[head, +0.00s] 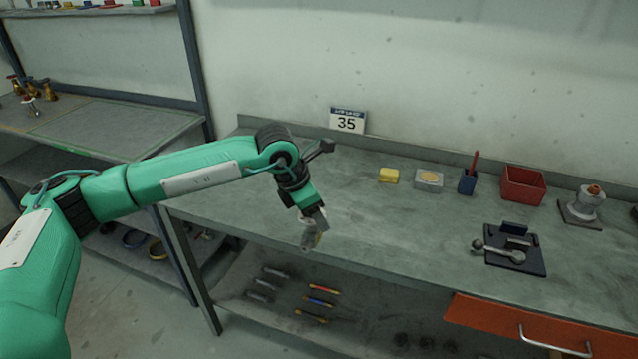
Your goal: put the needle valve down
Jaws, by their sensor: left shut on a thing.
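My left gripper (316,217) comes in from the left and hangs over the front edge of the workbench. It is shut on a small pale grey thing with a brownish side, which I take to be the needle valve (309,238). The valve points downward from the fingers, and its upper part is hidden by them. It looks clear of the bench top (400,225), though its exact height is hard to tell. My right gripper is not in view.
Along the bench's back stand a number 35 sign (347,121), yellow block (389,175), grey box (429,180), blue cup (467,182) and red bin (522,186). A black fixture (515,249) lies at right. Several small valves stand on the left shelf. The bench's middle is clear.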

